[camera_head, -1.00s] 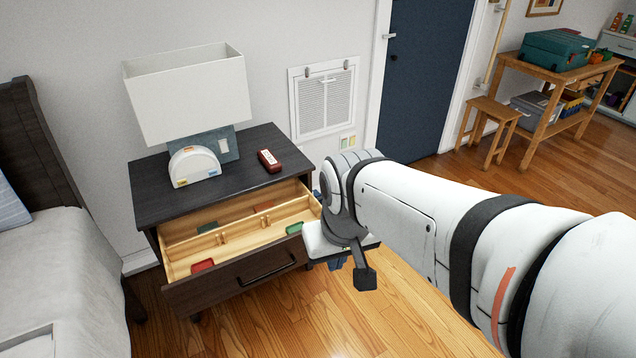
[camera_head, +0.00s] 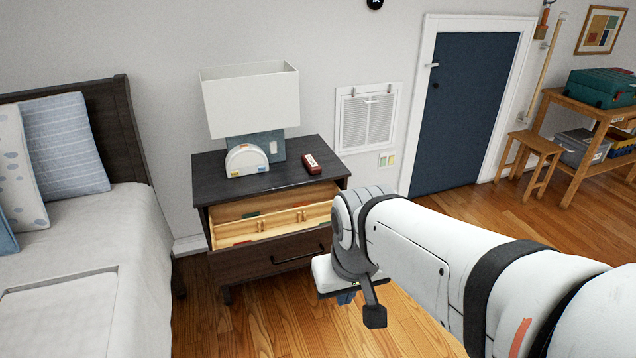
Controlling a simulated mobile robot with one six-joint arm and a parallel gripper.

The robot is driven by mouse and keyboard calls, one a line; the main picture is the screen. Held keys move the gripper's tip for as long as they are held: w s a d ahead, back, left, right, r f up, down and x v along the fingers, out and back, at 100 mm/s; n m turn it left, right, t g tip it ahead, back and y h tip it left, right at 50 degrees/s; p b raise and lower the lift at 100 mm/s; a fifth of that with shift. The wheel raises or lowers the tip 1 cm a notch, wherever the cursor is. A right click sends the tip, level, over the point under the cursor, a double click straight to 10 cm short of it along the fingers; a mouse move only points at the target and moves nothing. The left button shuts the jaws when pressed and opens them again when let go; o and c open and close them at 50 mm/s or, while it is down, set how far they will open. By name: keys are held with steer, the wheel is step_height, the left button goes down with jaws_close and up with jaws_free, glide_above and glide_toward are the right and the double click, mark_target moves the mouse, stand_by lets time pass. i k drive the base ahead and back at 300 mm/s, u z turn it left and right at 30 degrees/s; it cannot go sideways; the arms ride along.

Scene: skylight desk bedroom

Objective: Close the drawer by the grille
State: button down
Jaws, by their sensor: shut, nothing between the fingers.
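The drawer (camera_head: 270,257) of the dark nightstand (camera_head: 222,177) stands open, its pale wooden inside showing above the dark front. The dark bar handle (camera_head: 298,256) is on that front. The grille (camera_head: 367,122) is a white vent on the wall, right of and behind the nightstand. My gripper (camera_head: 346,298) is shut and empty, in front of the drawer's right end in the picture.
A white lamp (camera_head: 250,100), a white rounded object (camera_head: 246,160) and a red object (camera_head: 312,164) stand on the nightstand. A bed (camera_head: 110,240) is close on the left. A blue door (camera_head: 465,110) and wooden bench (camera_head: 565,155) are right. Open floor (camera_head: 270,325) lies in front.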

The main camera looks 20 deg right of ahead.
mark_target(284, 237)
steer(key=i, duration=1)
steer(key=u, duration=0.05)
